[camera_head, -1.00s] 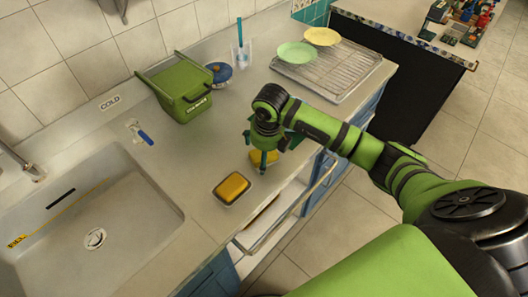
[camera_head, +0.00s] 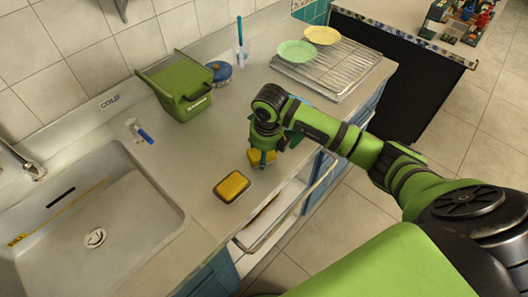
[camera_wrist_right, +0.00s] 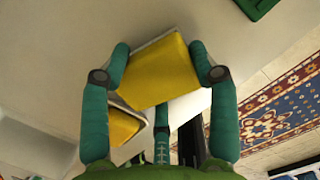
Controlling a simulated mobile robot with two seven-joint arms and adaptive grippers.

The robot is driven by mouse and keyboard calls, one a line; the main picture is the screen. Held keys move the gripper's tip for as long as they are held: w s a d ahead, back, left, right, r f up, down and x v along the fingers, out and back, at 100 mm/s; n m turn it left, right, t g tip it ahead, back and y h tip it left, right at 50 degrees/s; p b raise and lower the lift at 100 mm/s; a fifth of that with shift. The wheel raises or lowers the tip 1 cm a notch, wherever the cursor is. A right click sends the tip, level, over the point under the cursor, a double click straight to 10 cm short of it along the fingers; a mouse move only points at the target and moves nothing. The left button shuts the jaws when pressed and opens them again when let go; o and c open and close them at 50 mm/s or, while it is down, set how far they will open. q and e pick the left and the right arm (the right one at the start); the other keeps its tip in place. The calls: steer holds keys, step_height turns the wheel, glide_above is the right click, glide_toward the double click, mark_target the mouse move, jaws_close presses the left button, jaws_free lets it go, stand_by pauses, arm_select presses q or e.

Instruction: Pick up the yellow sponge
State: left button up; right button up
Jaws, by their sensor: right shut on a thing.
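A yellow sponge (camera_head: 268,156) is between the fingers of my right gripper (camera_head: 262,159), at the counter's front part. In the right wrist view the sponge (camera_wrist_right: 158,75) is clear, with a pale rim along its upper left edge. The right gripper's two fingers (camera_wrist_right: 159,52) press on its left and right sides. I cannot tell whether the sponge still touches the counter. A second yellow block in a dark-edged holder (camera_head: 232,187) lies apart, nearer the sink; its yellow top also shows in the wrist view (camera_wrist_right: 122,127). My left gripper is not in view.
The sink (camera_head: 95,215) is at the left. A green bin (camera_head: 183,90), a blue-lidded pot (camera_head: 219,72) and a drying rack (camera_head: 335,70) with two plates stand behind. An open drawer (camera_head: 268,222) juts below the counter's front edge.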

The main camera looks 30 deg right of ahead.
step_height(320, 180, up, 4)
steer(key=shift+w+f+b, duration=0.1)
steer(key=shift+w+b, duration=0.05)
steer(key=shift+b, duration=0.65)
steer(key=s+d+r+b, duration=0.3)
steer(key=s+d+r, duration=0.2)
steer(key=d, duration=0.5)
steer(key=shift+s+d+r+b, duration=0.15)
steer(key=shift+d+r+b, duration=0.2)
steer(key=shift+r, duration=0.65)
